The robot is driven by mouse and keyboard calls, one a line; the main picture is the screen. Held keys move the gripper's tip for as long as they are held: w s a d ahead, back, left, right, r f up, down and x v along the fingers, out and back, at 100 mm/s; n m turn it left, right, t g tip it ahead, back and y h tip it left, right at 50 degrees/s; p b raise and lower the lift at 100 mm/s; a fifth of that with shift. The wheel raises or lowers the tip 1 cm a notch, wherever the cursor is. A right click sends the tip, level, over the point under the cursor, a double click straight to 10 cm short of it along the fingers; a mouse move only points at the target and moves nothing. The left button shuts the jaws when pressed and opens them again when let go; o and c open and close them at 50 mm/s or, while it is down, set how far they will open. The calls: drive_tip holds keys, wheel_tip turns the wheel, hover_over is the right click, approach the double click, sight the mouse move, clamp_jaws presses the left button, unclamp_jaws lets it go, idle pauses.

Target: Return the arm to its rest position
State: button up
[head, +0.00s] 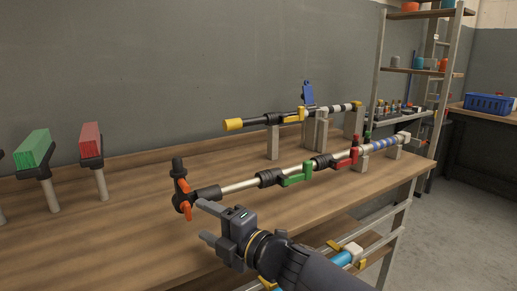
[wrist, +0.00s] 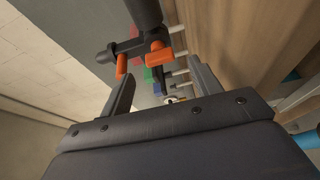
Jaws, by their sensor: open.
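A black fitting with orange levers (head: 181,190) sits at the near end of a metal pipe, just above and left of my gripper. The same fitting (wrist: 142,50) shows beyond the fingertips in the wrist view; whether it touches them I cannot tell.
The pipe carries a green valve (head: 297,175) and a red valve (head: 335,160) along the wooden workbench (head: 110,230). Behind it lies a yellow-ended black pipe (head: 262,121) on posts. Green (head: 34,150) and red (head: 91,140) blocks stand left. Open floor lies right.

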sight(190, 212)
drive_tip(key=shift+n, duration=0.4)
drive_tip(key=x, duration=0.4)
drive_tip(key=shift+a+r+p, duration=0.2)
drive_tip(key=shift+r+p, duration=0.15)
drive_tip(key=shift+d+r+n+h+p, duration=0.15)
drive_tip(key=shift+n+h+p, duration=0.45)
drive_tip(key=shift+n+p, duration=0.45)
drive_tip(key=n+h+p, duration=0.1)
drive_tip(key=n+h, duration=0.1)
drive_tip(key=n, duration=0.2)
drive_tip(key=shift+s+n+g+p, duration=0.1)
drive_tip(key=shift+n+g+p, duration=0.15)
drive_tip(key=shift+g+p, duration=0.1)
drive_tip(key=n+h+p, duration=0.2)
drive_tip(key=n, duration=0.1)
drive_tip(key=n+t+h+p, duration=0.1)
drive_tip(key=shift+s+a+r+n, duration=0.15)
drive_tip(key=shift+a+r+n, duration=0.05)
drive_tip(key=shift+a+n, duration=0.2)
drive_tip(key=shift+f+h, duration=0.2)
drive_tip(key=shift+h, duration=0.1)
drive_tip(key=shift+p, duration=0.3)
drive_tip(key=shift+n+t+h+p, duration=0.25)
drive_tip(key=shift+n+h+p, duration=0.1)
drive_tip(key=shift+n, duration=0.25)
